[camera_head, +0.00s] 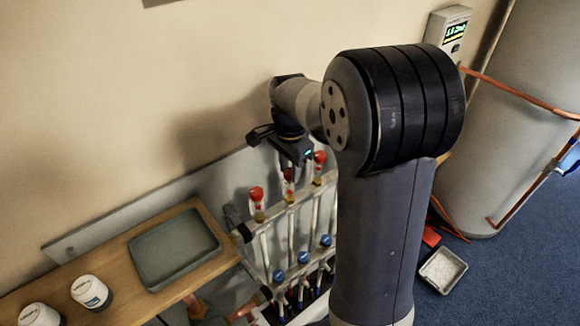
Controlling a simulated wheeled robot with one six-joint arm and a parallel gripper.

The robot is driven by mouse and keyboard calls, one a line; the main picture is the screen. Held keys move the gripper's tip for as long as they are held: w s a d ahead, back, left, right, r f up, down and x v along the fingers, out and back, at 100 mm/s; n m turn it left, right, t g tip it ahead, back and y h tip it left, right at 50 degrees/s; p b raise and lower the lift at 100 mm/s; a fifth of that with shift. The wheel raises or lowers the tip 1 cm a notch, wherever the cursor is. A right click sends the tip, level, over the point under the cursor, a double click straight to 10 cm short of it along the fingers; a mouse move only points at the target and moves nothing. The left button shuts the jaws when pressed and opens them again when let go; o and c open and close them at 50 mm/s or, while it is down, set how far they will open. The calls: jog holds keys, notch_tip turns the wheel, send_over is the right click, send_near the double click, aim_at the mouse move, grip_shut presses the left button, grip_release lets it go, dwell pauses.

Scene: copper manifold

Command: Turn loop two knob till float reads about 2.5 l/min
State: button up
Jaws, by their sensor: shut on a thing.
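The copper manifold has a row of flow tubes with red-topped knobs along its upper bar (273,219). The left red knob (257,193) and right red knob (320,157) are free. The middle red knob (288,175), seemingly loop two's, is partly hidden under my gripper (291,163). My gripper points down from above and is shut on that middle knob. The clear middle tube (291,230) runs below it. Its float and scale are too small to read. My arm hides the manifold's right side.
Several blue caps (303,257) line the lower bar. A wooden shelf (130,285) at left bears a grey tray (148,265) and two white-topped jars (90,291). A large tank (510,130), copper pipes and a small white tray (443,271) are at right.

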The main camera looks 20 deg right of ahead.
jog(key=shift+c, duration=1.4)
jog(key=shift+n, duration=0.3)
jog(key=n, duration=0.3)
jog(key=shift+r+n, duration=0.1)
jog(key=shift+n, duration=0.2)
jog(key=n, duration=0.3)
jog(key=shift+n+p, duration=0.3)
jog(key=shift+p, duration=0.1)
jog(key=shift+n, duration=1.8)
jog(key=o, duration=1)
jog(key=shift+c, duration=0.2)
